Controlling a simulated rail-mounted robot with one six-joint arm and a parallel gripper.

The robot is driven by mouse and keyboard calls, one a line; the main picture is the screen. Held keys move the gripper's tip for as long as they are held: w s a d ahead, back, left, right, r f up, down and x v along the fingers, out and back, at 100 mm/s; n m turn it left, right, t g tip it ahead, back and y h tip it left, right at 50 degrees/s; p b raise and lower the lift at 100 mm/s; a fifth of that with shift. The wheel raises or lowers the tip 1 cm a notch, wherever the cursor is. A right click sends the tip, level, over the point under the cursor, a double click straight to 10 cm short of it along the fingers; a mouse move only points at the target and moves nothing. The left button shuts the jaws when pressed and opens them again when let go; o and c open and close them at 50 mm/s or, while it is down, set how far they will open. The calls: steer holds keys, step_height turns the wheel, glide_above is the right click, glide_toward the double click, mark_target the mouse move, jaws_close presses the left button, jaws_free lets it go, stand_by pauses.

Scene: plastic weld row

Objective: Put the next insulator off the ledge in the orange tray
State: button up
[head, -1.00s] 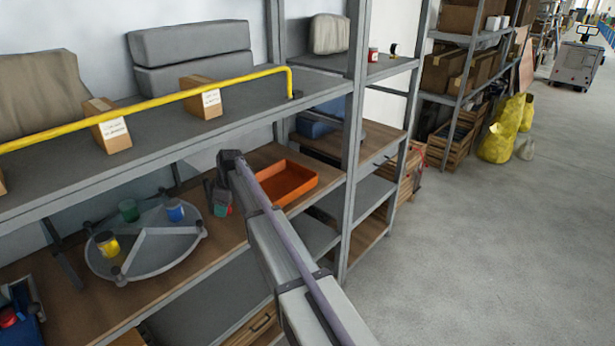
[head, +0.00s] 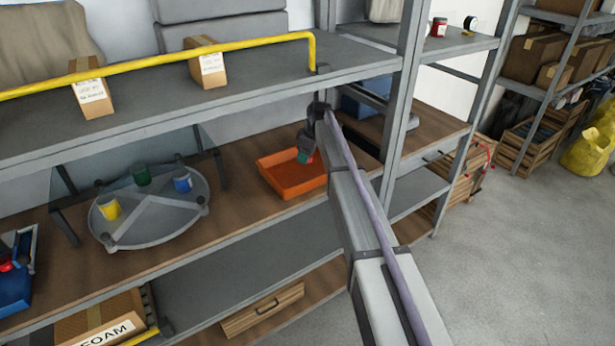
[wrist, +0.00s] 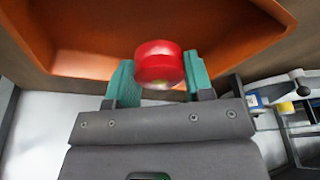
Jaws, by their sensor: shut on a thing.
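My gripper (head: 306,148) is over the orange tray (head: 288,182), which sits on the wooden shelf. The tray (wrist: 215,45) fills the upper part of that view, behind the insulator. I cannot tell how far the insulator is above the tray floor. In the head view the insulator is hidden, and I cannot make out any other insulator in the tray.
A grey round turntable (head: 152,222) with yellow, green and blue cups stands left of the tray. A blue bin (head: 14,285) with a red item is at far left. The upper shelf with a yellow rail (head: 160,63) overhangs. A grey post (head: 401,90) stands right of the tray.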

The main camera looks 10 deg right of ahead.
mark_target(305, 176)
step_height(305, 176, down, 7)
steer(key=b, duration=0.5)
steer(key=shift+d+f, duration=0.1)
steer(key=shift+f, duration=0.1)
steer(key=shift+r, duration=0.3)
steer(key=shift+c, duration=0.3)
steer(key=shift+f, duration=0.3)
steer(key=o, duration=1)
steer(key=shift+r, duration=0.1)
steer(key=p+v, duration=1.2)
steer(key=v, duration=0.1)
steer(key=s+a+f+m+g+h, duration=0.1)
steer(key=s+m, duration=1)
steer(key=s, duration=3)
steer(key=a+h, duration=0.1)
steer(key=a, duration=0.1)
steer(key=shift+s+a+g+h, duration=0.3)
steer(key=shift+s+a+g, duration=0.05)
steer(key=shift+g, duration=0.05)
